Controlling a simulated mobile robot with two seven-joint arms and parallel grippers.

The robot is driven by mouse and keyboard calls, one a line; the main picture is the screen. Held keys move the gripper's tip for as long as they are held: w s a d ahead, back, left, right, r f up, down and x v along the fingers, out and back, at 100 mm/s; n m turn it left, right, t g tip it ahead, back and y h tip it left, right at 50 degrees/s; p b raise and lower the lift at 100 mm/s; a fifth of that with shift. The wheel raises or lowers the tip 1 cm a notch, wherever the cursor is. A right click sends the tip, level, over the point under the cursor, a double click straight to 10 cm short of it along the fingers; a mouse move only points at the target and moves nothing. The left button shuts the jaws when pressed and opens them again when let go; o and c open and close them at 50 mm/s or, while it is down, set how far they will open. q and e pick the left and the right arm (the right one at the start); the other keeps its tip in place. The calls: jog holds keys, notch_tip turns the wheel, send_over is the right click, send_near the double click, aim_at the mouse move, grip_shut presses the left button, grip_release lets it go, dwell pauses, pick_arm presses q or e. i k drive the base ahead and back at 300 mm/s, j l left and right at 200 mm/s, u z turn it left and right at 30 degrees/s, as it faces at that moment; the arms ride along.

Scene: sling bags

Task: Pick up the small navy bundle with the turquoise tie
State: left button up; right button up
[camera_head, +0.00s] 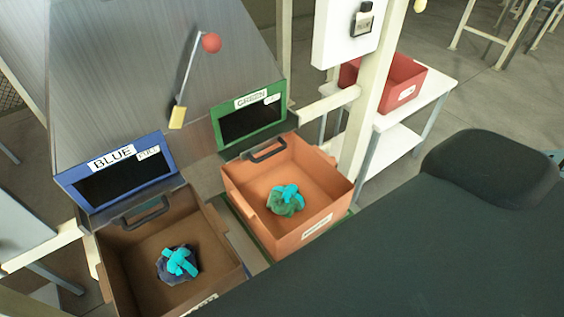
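The small navy bundle (164,272) with its turquoise tie (180,262) lies on the floor of the brown box (126,250) at the lower left, below the panel labelled BLUE. The bundle sits near the middle of the box, with the box walls around it. A similar green bundle (287,208) with a turquoise tie lies in the orange box (240,190) to the right. Neither of my grippers shows in the head view.
Blue (70,190) and green (219,133) framed panels stand behind the boxes. A lever with a red ball (211,42) rises behind. A white post (370,100) and a red bin (411,76) on a white table stand at right. A large dark surface (430,250) fills the lower right.

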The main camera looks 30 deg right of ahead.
aim_at(177, 266)
jog(key=k+l+z, duration=0.2)
jog(key=k, duration=0.25)
jog(key=k+l+z, duration=0.15)
jog(key=k, duration=0.3)
